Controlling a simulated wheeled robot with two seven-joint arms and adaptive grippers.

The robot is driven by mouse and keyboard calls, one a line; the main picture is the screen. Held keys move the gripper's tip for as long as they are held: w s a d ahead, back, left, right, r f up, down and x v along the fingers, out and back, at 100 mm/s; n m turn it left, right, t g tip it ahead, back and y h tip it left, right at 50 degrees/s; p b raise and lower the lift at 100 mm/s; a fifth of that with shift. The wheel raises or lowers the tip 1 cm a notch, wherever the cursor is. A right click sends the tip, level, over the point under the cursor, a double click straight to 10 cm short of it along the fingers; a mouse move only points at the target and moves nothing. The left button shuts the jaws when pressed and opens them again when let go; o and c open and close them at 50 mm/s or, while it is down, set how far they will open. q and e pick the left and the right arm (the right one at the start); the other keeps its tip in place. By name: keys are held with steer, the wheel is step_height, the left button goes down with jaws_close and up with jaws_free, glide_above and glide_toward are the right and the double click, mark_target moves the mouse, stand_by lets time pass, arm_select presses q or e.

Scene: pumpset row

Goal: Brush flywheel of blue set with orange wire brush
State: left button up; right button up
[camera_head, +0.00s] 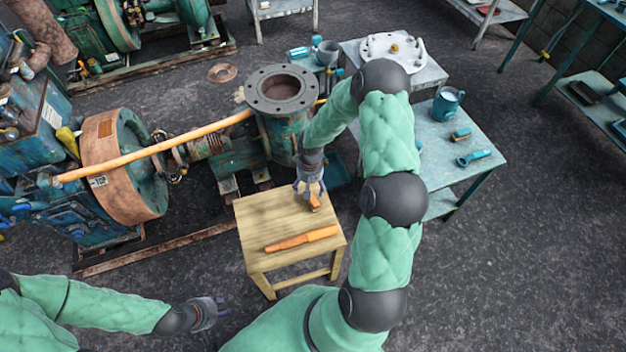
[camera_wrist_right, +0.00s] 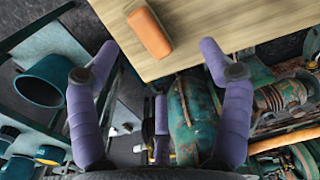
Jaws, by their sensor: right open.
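A long orange tool (camera_head: 300,238) lies on the wooden stool (camera_head: 265,212). A shorter orange block (camera_head: 314,203) lies near the stool's far edge; it shows in the right wrist view (camera_wrist_right: 149,33). No bristles show on either, so I cannot tell which is the wire brush. My right gripper (camera_head: 309,185) is above the stool beside the short block, fingers spread and empty. The flywheel (camera_head: 107,150) of the blue set (camera_head: 40,130) is at the left, with a rusty rim and a "TOP" label. My left gripper (camera_head: 207,312) is left of the stool, its opening unclear.
An orange bar (camera_head: 160,146) runs across in front of the flywheel. A flanged green cylinder (camera_head: 281,92) stands behind the stool. A metal table (camera_head: 440,170) at the right holds a blue mug (camera_head: 447,103) and small parts. The floor at the lower right is clear.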

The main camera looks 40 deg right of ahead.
mark_target(313, 194)
steer(key=shift+w+d+r, duration=0.1)
steer(key=shift+d+r, duration=0.05)
steer(key=shift+d, duration=0.35)
steer(key=shift+w+d+r, duration=0.1)
steer(key=shift+d, duration=0.35)
step_height(313, 194, down, 10)
steer(key=b, duration=0.4)
steer(key=shift+f, duration=0.25)
steer(key=c, duration=1.3)
steer(key=o, duration=0.9)
steer(key=shift+r, duration=0.3)
steer(key=shift+r, duration=0.25)
